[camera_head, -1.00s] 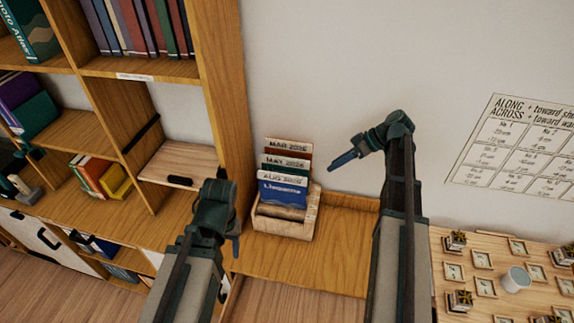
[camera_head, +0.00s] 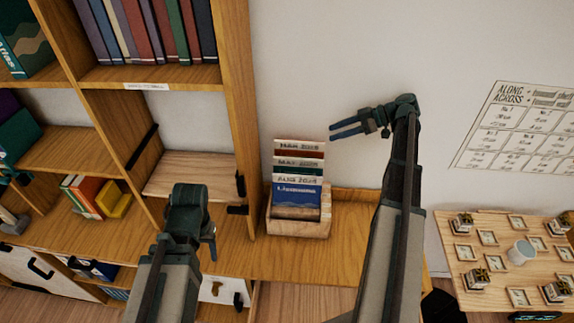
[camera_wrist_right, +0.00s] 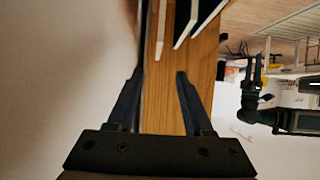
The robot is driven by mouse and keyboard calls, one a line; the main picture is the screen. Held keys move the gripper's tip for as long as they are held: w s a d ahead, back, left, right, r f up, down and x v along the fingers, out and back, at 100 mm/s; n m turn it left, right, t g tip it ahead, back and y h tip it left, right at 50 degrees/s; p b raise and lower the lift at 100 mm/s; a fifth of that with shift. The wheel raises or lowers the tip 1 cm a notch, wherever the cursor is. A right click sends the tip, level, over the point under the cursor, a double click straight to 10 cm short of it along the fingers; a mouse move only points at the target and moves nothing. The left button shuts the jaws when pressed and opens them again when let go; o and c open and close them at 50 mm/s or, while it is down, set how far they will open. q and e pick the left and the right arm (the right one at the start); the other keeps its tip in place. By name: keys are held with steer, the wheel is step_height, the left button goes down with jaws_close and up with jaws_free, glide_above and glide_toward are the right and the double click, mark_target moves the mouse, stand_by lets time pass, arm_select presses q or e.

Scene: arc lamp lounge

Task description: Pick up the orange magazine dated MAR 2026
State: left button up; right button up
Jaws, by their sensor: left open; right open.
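The magazine with the MAR 2026 label (camera_head: 300,145) stands upright at the back of a wooden holder (camera_head: 290,229) in the head view. Only its pale label strip and a band of orange-red cover show. A green MAY magazine (camera_head: 298,170) and a blue magazine (camera_head: 297,197) stand in front and hide the rest. My right gripper (camera_head: 331,131) is open and empty, just right of the holder's top, its fingers pointing left. The right wrist view shows its open fingers (camera_wrist_right: 158,75), with magazine edges beyond them at the top. My left gripper (camera_head: 210,242) is open, left of the holder.
A bookshelf (camera_head: 240,90) rises left of the holder. The wall is close behind the holder. Bare ledge (camera_head: 350,240) shows right of the holder.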

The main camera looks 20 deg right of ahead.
mark_target(305, 142)
steer(key=b+x, duration=0.3)
steer(key=x, duration=0.4)
steer(key=shift+f+b, duration=0.15)
steer(key=shift+b, duration=0.2)
steer(key=shift+w+a+f, duration=0.2)
steer(key=shift+w+a, duration=0.1)
steer(key=shift+a, duration=0.35)
steer(key=shift+f+b, duration=0.1)
steer(key=shift+b, duration=0.2)
steer(key=b+x, duration=0.2)
steer(key=x, duration=0.3)
steer(key=shift+w, duration=0.15)
steer(key=shift+c, duration=0.2)
jaws_close()
